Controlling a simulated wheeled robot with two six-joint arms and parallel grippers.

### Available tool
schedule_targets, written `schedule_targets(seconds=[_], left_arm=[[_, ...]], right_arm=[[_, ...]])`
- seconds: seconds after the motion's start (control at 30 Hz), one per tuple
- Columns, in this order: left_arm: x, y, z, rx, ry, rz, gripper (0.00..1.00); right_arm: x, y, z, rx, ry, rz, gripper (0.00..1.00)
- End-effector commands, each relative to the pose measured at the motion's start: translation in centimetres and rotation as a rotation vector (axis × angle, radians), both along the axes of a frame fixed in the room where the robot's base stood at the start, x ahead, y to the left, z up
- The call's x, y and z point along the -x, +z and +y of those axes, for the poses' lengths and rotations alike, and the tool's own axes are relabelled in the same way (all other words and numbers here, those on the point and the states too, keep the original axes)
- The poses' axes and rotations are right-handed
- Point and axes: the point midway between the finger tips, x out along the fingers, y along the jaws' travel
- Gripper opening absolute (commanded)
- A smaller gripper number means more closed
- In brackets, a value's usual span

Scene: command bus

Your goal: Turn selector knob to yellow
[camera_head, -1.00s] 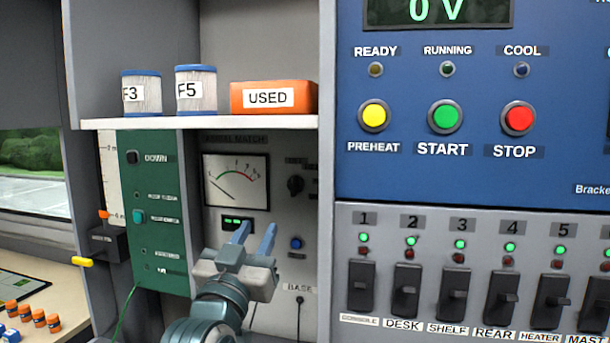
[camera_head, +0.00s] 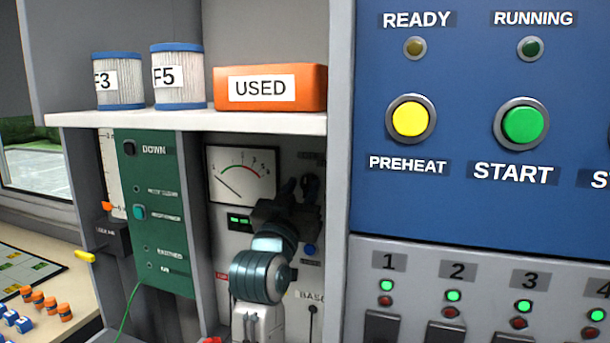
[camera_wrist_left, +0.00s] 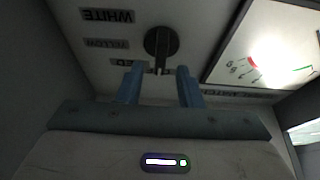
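The selector knob (camera_wrist_left: 161,43) is a dark round knob with a raised bar on a light panel in the left wrist view. Upside-down labels beside it read WHITE (camera_wrist_left: 107,16) and YELLOW (camera_wrist_left: 106,43). A third label is partly hidden by a finger. My left gripper (camera_wrist_left: 159,82) is open, its two blue fingers apart and the knob's bar lined up with the gap. I cannot tell whether they touch. In the head view my left gripper (camera_head: 284,208) is dark against the meter panel, and the knob (camera_head: 311,183) is partly hidden by it. My right gripper is not in view.
A meter (camera_head: 242,174) sits left of the knob, and a blue button (camera_head: 309,250) below it. A shelf (camera_head: 190,121) with filters and an orange USED box (camera_head: 271,88) overhangs the panel. A blue control panel (camera_head: 460,215) stands to the right.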

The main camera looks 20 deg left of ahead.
Motion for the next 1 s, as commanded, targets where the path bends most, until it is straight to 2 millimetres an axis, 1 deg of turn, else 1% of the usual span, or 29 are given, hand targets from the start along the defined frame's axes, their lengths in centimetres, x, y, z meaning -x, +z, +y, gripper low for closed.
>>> schedule_targets(seconds=[0.03, 0.2, 0.5, 0.53, 0.6, 0.7, 1.0], left_arm=[[-0.7, 0.6, 0.0, -0.001, 0.000, 0.000, 0.33], [-1.9, 0.9, 0.0, 0.000, 0.000, 0.000, 0.33], [-2.2, 0.9, -0.1, 0.000, 0.000, -0.001, 0.33], [-2.2, 0.9, -0.1, 0.000, 0.000, -0.001, 0.31], [-2.2, 0.9, -0.1, 0.001, 0.000, -0.001, 0.17], [-2.2, 0.9, -0.1, 0.001, 0.000, 0.000, 0.00], [-2.2, 0.6, -0.1, -0.005, 0.000, 0.005, 0.00]], right_arm=[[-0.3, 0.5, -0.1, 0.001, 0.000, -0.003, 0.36], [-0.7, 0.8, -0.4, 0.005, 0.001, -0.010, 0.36], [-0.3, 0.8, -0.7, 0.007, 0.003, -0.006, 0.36], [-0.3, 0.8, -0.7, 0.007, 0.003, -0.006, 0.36], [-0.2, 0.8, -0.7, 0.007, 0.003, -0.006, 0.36], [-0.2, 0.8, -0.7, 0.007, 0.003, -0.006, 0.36], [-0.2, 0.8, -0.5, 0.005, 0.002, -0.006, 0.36]])
